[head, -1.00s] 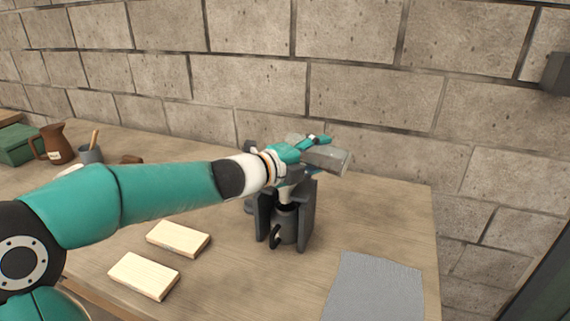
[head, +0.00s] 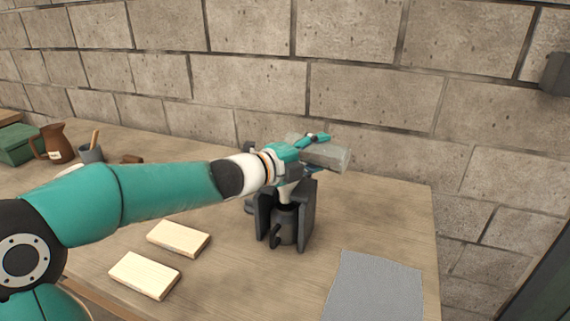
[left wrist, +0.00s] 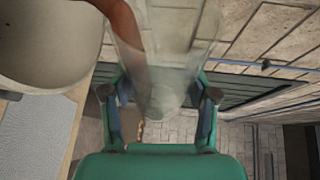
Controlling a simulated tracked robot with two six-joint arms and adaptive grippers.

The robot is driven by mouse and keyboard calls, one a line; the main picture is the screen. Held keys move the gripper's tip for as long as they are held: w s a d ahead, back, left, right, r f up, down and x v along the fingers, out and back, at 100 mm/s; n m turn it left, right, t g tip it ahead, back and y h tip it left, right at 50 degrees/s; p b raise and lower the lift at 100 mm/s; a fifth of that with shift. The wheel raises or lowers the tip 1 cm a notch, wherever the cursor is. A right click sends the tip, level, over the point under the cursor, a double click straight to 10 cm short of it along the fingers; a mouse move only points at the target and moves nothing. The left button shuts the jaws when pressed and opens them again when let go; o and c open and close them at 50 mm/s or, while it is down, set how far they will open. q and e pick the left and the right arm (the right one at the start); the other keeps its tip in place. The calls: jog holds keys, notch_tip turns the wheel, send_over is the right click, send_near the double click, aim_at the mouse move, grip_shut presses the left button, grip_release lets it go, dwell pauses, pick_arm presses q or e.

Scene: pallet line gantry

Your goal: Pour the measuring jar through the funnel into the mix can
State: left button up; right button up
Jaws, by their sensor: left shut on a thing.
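My left gripper (head: 318,143) is shut on the measuring jar (head: 330,158), a clear, greyish vessel tipped almost onto its side above the can. In the left wrist view the see-through jar (left wrist: 172,60) is between the fingers (left wrist: 160,100), with a reddish-brown band, seemingly its liquid, along its left side. The pale funnel (head: 287,194) is partly hidden under my gripper, above the dark grey mix can (head: 285,224). Its wide mouth (left wrist: 45,45) fills the upper left of the left wrist view. I cannot tell whether liquid is falling into it. My right gripper is out of view.
Dark upright plates (head: 308,212) flank the can. Two pale wooden blocks (head: 178,238) lie at the front left, and a grey mat (head: 375,288) at the front right. A brown jug (head: 54,142) and a grey cup (head: 91,154) stand at the far left. A block wall is behind.

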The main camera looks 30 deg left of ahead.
pick_arm(q)
jog(key=shift+a+r+n+p, duration=0.2)
jog(key=shift+r+n+p, duration=0.15)
jog(key=shift+r+n, duration=0.25)
dwell(1.3)
jog(key=shift+d+r+n+t, duration=0.1)
jog(key=shift+d+n+t, duration=0.05)
jog(key=shift+n+t, duration=0.2)
jog(key=shift+r+h, duration=0.1)
jog(key=shift+h, duration=0.2)
